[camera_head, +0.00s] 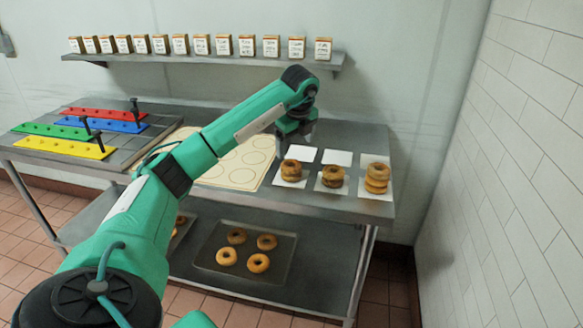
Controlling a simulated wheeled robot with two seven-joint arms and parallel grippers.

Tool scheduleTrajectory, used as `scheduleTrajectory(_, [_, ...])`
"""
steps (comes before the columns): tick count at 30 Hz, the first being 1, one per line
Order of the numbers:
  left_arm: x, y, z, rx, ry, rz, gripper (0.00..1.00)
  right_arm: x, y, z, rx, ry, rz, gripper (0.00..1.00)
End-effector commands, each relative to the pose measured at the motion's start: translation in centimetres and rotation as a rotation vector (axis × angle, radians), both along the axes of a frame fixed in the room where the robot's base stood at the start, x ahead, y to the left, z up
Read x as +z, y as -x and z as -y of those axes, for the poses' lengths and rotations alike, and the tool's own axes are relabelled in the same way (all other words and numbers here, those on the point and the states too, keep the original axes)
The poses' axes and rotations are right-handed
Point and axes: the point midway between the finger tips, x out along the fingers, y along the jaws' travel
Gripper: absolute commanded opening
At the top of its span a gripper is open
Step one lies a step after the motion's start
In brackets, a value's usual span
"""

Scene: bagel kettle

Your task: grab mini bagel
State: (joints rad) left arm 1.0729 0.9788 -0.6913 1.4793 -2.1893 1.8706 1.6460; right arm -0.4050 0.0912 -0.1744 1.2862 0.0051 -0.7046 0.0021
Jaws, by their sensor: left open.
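Mini bagels sit in stacks on white square papers at the right of the steel table. One stack (291,170) is at the left, a darker stack (332,176) in the middle, and a taller stack (377,177) at the right. More bagels (258,263) lie on a tray (283,288) on the lower shelf. My left gripper (293,142) is open, pointing down just above and behind the left stack, with no bagel visible in it. Its fingertips are small and partly unclear. My right gripper is not in view.
Two empty white papers (338,157) lie behind the stacks. A board with circle outlines (243,172) lies left of them, partly behind my arm. Coloured strips (62,131) with black posts are at the far left. A wall shelf (200,59) holds several small boxes. A tiled wall (510,150) bounds the right.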

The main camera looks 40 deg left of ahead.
Motion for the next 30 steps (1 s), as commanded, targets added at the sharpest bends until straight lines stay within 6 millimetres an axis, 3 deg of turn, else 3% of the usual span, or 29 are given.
scheduleTrajectory(4, [-2.4,-0.4,-0.5,-0.001,0.001,-0.001,0.87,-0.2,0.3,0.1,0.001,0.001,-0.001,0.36])
scheduleTrajectory(11, [-4.0,-0.6,-1.0,-0.003,0.001,-0.001,0.87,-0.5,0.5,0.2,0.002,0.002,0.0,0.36])
scheduleTrajectory(21, [-8.3,-1.1,-2.3,-0.002,0.002,-0.002,0.87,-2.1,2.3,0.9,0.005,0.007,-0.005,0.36])
scheduleTrajectory(29, [-8.6,-1.1,-2.4,-0.002,0.002,0.0,0.87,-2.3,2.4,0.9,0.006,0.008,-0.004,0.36])
scheduleTrajectory(30, [-8.6,-1.1,-2.4,-0.003,0.002,0.001,0.84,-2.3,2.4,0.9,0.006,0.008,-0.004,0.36])
